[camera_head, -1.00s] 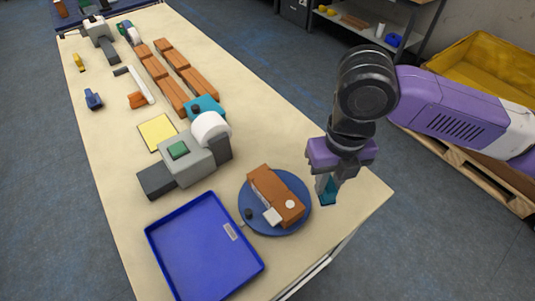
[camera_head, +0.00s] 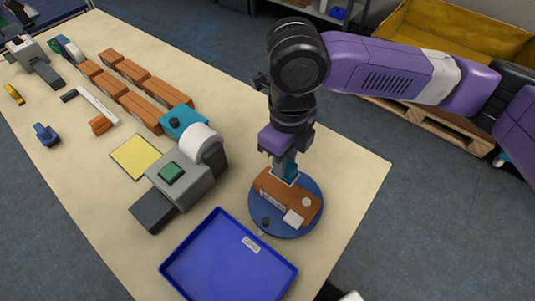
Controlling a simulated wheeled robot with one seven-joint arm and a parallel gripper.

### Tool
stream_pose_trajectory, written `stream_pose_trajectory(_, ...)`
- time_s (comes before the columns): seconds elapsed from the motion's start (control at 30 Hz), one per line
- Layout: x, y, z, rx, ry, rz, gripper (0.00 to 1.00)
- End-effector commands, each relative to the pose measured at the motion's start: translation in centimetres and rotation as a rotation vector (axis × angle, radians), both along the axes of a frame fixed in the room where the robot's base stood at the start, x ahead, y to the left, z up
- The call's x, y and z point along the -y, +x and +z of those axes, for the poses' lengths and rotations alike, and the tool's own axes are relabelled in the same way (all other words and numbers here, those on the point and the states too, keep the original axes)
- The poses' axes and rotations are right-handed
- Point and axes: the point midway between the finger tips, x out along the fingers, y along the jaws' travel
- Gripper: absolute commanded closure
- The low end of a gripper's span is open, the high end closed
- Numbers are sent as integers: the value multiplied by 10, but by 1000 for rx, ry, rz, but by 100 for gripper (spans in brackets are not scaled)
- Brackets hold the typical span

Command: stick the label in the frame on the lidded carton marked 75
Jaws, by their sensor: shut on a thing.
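A brown carton (camera_head: 285,200) lies on the round blue turntable (camera_head: 262,228) at the table's near right. It bears a white square patch (camera_head: 293,218), a white round spot (camera_head: 306,202) and a small printed strip (camera_head: 270,200) too small to read. My gripper (camera_head: 284,160) is shut on a teal tool (camera_head: 291,164), pointing down over the carton's far end. A pale edge shows at the tool's lower end, at or just above the carton; I cannot tell whether it touches. The label and the frame cannot be made out clearly.
A blue tray (camera_head: 225,262) lies in front of the turntable. A grey machine with a green top (camera_head: 180,178) and a white roll (camera_head: 200,142) stands left. A yellow sheet (camera_head: 135,156) and several brown cartons (camera_head: 140,108) lie farther back. The table's right corner is clear.

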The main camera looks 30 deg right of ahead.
Motion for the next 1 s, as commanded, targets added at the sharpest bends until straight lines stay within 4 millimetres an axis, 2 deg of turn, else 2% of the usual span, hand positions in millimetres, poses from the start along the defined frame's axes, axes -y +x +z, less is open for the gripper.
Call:
stream_pose_trajectory(0.27, 0, 0, -10, 0, 1, 0, 100)
stream_pose_trajectory(0.7, 0, 0, -51, 0, 0, 0, 100)
stream_pose_trajectory(1.0, 0, 0, -58, 1, 0, 0, 100)
